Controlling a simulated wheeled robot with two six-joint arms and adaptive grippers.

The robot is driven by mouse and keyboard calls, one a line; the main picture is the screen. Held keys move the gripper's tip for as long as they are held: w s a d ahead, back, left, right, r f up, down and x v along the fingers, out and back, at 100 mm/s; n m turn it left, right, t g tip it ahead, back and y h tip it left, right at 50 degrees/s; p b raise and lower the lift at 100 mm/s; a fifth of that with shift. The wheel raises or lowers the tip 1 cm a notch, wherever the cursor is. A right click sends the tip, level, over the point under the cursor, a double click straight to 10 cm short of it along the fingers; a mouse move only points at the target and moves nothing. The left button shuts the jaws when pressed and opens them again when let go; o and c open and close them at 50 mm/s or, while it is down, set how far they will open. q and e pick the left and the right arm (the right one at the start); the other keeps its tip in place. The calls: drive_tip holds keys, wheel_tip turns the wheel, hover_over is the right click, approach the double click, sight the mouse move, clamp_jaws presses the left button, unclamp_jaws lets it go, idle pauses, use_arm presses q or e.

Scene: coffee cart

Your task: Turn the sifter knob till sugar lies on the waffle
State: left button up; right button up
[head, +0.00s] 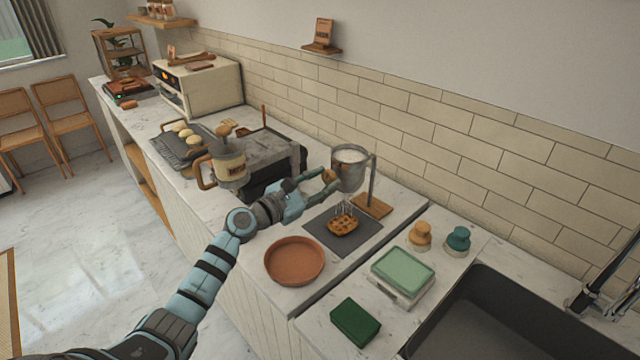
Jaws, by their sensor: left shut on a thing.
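The sifter (348,175) is a grey metal cup with white sugar (350,156) inside, held on an upright post with a wooden base (372,206). Its round wooden knob (328,176) is on the left side. My left gripper (322,180) is shut on the knob, its fingers reaching in from the left. The golden-brown waffle (342,226) lies on a dark grey mat (316,230) below the sifter. Thin pale streaks show just above the waffle's far edge. I cannot tell whether sugar lies on its top. My right gripper is not in view.
An orange-brown round dish (295,261) stands left of the mat. A green-topped scale (402,272), a green sponge (355,322) and two knobbed stampers (420,236) (457,241) stand right. A jug (228,165) and waffle machine (270,150) are behind my arm. The sink (480,315) is at right.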

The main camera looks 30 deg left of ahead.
use_arm(q)
drive_tip(key=m+b, duration=0.2)
drive_tip(key=m, duration=0.2)
drive_tip(key=shift+m, duration=0.3)
drive_tip(key=m+b, duration=0.2)
drive_tip(key=m, duration=0.2)
drive_tip(key=shift+m, duration=0.3)
drive_tip(key=m+b, duration=0.3)
drive_tip(key=m, duration=0.1)
drive_tip(key=shift+m, duration=0.3)
drive_tip(key=m+b, duration=0.2)
drive_tip(key=m, duration=0.1)
drive_tip(key=shift+m, duration=0.3)
drive_tip(key=m+b, duration=0.2)
drive_tip(key=m, duration=0.1)
drive_tip(key=m+b, duration=0.2)
drive_tip(key=m, duration=0.2)
drive_tip(key=m+b, duration=0.2)
drive_tip(key=m, duration=0.1)
drive_tip(key=shift+m, duration=0.4)
drive_tip(key=shift+m+b, duration=0.7)
drive_tip(key=shift+m, duration=1)
